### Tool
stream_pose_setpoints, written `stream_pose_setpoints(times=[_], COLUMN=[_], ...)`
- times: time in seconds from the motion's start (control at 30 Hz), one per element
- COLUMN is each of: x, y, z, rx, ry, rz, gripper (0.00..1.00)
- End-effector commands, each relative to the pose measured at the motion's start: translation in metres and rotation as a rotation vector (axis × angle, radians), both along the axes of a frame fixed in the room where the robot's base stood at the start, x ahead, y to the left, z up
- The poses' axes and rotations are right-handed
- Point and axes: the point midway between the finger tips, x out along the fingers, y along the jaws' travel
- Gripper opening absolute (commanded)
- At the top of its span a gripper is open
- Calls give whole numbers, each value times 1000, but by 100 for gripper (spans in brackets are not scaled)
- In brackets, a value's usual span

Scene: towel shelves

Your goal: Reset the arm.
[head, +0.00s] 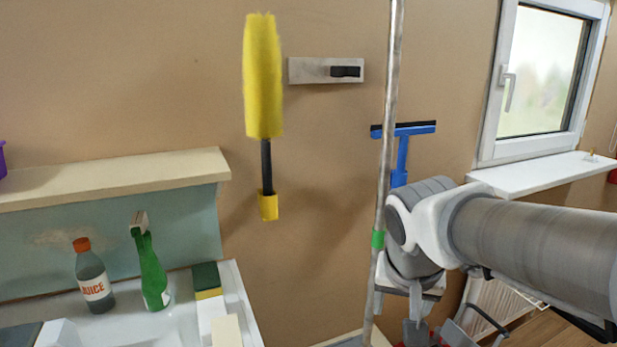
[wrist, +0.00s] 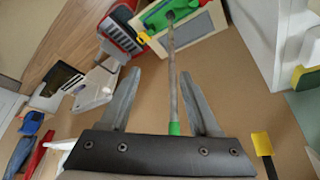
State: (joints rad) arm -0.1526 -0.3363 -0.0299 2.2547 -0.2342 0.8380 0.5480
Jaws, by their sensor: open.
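My gripper (head: 418,335) points down at the bottom of the head view, at the end of my bent arm. In the wrist view my gripper (wrist: 160,73) has its two grey fingers spread wide. A thin metal pole (head: 390,100) with a green band stands just left of my wrist in the head view. In the wrist view the pole (wrist: 173,80) appears between the fingers and runs to a green head. Neither finger visibly touches it, and I cannot tell its depth. My fingertips are partly cut off in the head view.
A yellow duster (head: 263,80) and a blue squeegee (head: 403,150) hang on the wall. A sink (head: 185,325) with a juice bottle (head: 92,275), a green bottle (head: 149,270) and sponge is at lower left. A window sill (head: 545,177) is at right, above my arm.

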Motion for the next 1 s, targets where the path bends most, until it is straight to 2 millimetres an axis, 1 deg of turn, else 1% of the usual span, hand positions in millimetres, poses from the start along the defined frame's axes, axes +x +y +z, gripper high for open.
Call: stream_pose_setpoints(times=[0.03, 0.1, 0.27, 0.4, 0.47, 0.5, 0.53, 0.6, 1.0], x=[-13, -29, -65, -95, -106, -110, -108, -107, -107], y=[-3, -5, -6, -4, -3, -2, -2, -2, -2], z=[3, 5, 5, 2, 0, 9, 23, 38, 120], rx=[2, 3, 0, -11, -16, -20, -20, -19, -19], ry=[-8, -13, -31, -52, -65, -67, -64, -61, -61], rz=[23, 63, 161, 248, 287, 303, 303, 302, 301], gripper=[63, 63, 63, 63, 63, 63, 63, 63, 63])
